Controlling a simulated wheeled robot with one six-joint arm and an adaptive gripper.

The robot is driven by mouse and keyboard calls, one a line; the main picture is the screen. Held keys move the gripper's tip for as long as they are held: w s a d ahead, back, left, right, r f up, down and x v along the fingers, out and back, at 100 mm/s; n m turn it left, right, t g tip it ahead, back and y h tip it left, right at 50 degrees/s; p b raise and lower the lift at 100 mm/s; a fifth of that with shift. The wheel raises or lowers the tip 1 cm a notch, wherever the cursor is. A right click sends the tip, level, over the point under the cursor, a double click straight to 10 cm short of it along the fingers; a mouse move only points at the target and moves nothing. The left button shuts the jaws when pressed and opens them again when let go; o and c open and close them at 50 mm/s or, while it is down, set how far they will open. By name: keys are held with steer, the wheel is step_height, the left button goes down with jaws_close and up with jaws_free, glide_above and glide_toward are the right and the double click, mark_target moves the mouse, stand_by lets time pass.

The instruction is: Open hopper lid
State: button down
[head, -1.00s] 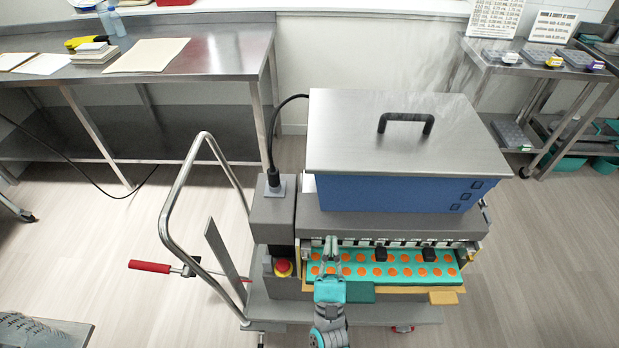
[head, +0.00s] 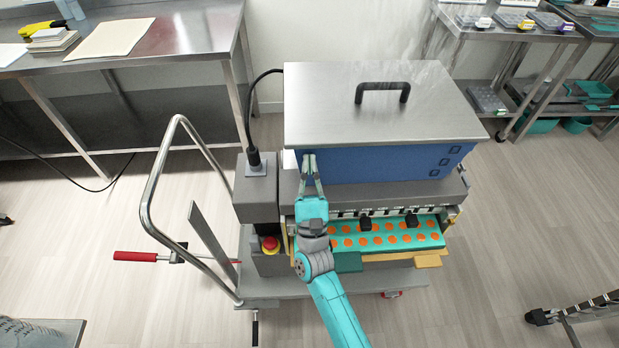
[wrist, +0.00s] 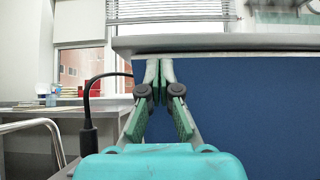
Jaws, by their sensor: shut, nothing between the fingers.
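The hopper lid (head: 380,108) is a flat grey metal plate with a black handle (head: 383,88) on top. It lies closed over the blue hopper (head: 390,164) of the depositor. My gripper (head: 309,158) is shut and empty, at the lid's front edge near its left corner, in front of the blue wall. In the wrist view my gripper (wrist: 159,66) points at the blue wall (wrist: 240,105), with its tips just below the lid's overhanging edge (wrist: 220,43). I cannot tell whether the tips touch the lid.
An orange-dotted teal tray (head: 385,236) sits in the machine below the hopper. A red emergency button (head: 270,244) and a post with a black cable (head: 254,158) stand at left. The cart's metal handle (head: 150,205) curves up further left. Steel tables stand behind.

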steer(key=shift+r, duration=0.55)
